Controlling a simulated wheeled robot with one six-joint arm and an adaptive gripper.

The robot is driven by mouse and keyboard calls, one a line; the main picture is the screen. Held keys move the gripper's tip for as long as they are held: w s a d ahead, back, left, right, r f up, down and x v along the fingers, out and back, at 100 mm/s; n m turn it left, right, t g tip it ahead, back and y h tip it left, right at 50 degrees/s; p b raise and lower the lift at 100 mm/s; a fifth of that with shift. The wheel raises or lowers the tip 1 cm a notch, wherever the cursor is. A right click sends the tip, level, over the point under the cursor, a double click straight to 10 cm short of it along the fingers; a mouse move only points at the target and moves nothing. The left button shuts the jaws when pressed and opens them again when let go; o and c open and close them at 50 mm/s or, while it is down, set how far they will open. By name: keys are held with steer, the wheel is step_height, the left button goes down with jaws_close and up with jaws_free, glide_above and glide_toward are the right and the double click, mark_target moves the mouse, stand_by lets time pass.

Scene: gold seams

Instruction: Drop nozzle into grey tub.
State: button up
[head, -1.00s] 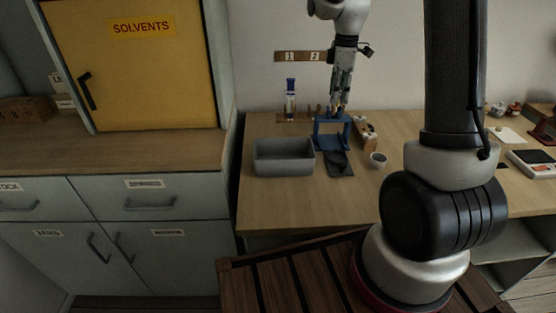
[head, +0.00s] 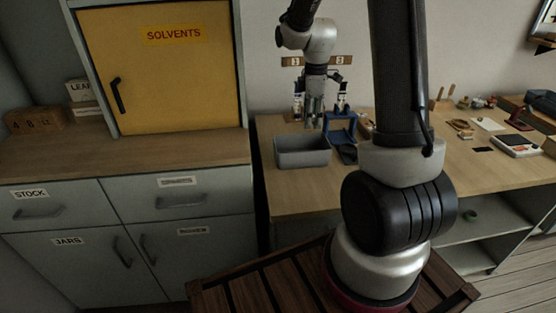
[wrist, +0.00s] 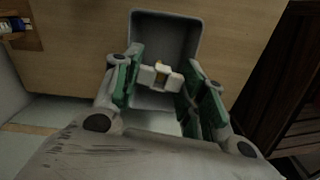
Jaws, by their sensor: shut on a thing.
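The grey tub (head: 303,157) stands on the wooden bench, near its left end. In the wrist view the tub (wrist: 165,35) lies open beneath my gripper, and its inside looks empty where I can see it. My gripper (head: 315,122) hangs above the tub in the head view, fingers pointing down. In the wrist view my gripper (wrist: 161,77) is shut on the nozzle (wrist: 173,83), a small white piece with a yellow part. The nozzle is over the tub, not visibly touching it. In the head view I cannot make out the nozzle.
A blue stand (head: 341,124) and a dark tray (head: 348,154) sit just right of the tub. A yellow solvents cabinet (head: 160,70) is to the left. The bench in front of the tub is clear.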

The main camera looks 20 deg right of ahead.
mark_target(307, 134)
steer(key=shift+s+a+f, duration=0.1)
steer(key=shift+a+f, duration=0.1)
steer(key=shift+a, duration=0.25)
steer(key=shift+w+a+f, duration=0.1)
steer(key=shift+f, duration=1.4)
steer(key=shift+w+a+f, duration=0.1)
steer(key=shift+f, duration=1.4)
steer(key=o, duration=1.2)
steer(key=shift+c, duration=0.2)
steer(key=shift+r, duration=0.1)
